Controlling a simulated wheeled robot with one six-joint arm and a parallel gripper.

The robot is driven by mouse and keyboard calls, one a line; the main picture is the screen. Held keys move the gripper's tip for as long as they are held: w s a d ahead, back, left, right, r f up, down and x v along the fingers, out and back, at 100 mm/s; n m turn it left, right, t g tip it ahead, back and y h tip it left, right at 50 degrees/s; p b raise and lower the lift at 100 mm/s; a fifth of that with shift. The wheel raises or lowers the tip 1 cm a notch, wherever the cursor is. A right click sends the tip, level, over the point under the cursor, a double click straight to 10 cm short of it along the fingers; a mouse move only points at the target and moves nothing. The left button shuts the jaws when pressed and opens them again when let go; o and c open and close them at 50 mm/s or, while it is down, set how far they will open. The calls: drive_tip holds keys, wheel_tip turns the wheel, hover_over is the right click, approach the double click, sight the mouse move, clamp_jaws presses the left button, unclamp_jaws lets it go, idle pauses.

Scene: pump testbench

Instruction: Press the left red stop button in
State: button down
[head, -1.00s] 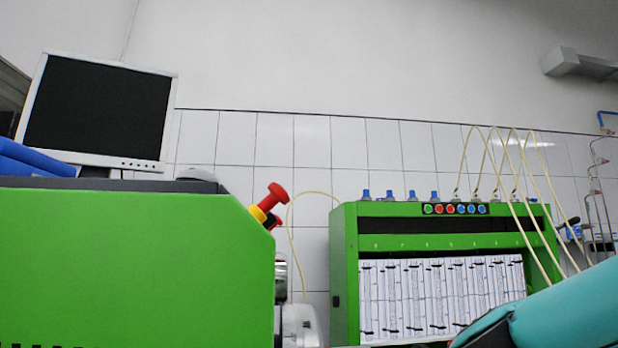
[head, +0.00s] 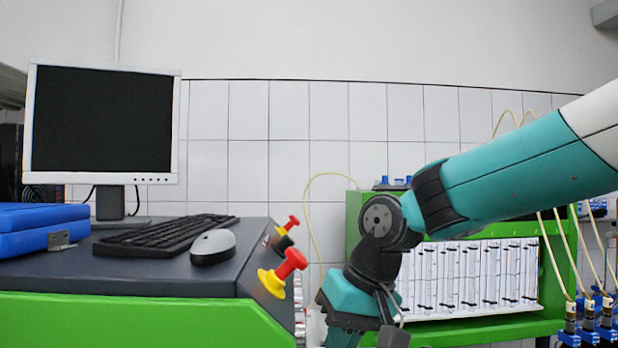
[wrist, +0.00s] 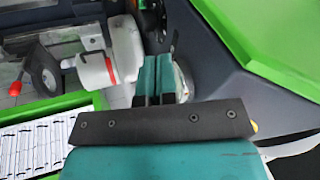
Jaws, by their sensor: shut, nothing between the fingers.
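In the head view two red mushroom stop buttons sit on the sloping right end of the dark bench top. The nearer red button (head: 291,263) has a yellow base, stands out from the panel and lies slightly farther left in the picture. The farther red button (head: 293,222) is smaller, above and behind it. My gripper (wrist: 155,78) shows its two teal fingers shut and empty in the wrist view, beside a dark panel edge. In the head view its fingers are not visible; my wrist hangs to the right of the buttons, apart from them. A small yellow bit peeks out at the right in the wrist view.
A black keyboard (head: 165,235), a grey mouse (head: 212,247), a monitor (head: 103,120) and a blue case (head: 40,230) stand on the bench. A green test cabinet (head: 352,225) stands behind my arm. A white-and-red cylinder (wrist: 97,72) lies left of my fingers.

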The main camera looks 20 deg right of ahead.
wheel_tip(320, 180, up, 25)
drive_tip(key=w+d+m+t+h+p, duration=0.1)
drive_tip(key=w+d+m+p, duration=0.1)
drive_tip(key=p, duration=0.1)
drive_tip(key=shift+w+d+m+t+h, duration=0.2)
drive_tip(key=shift+d+m+t+h, duration=0.1)
drive_tip(key=shift+d+m, duration=0.1)
drive_tip(key=shift+a, duration=0.1)
drive_tip(key=b, duration=0.8)
approach(290, 265)
wheel_tip(290, 265, down, 4)
drive_tip(key=w+d, duration=0.3)
drive_tip(key=shift+a+f, duration=0.5)
drive_tip(key=shift+a, duration=0.3)
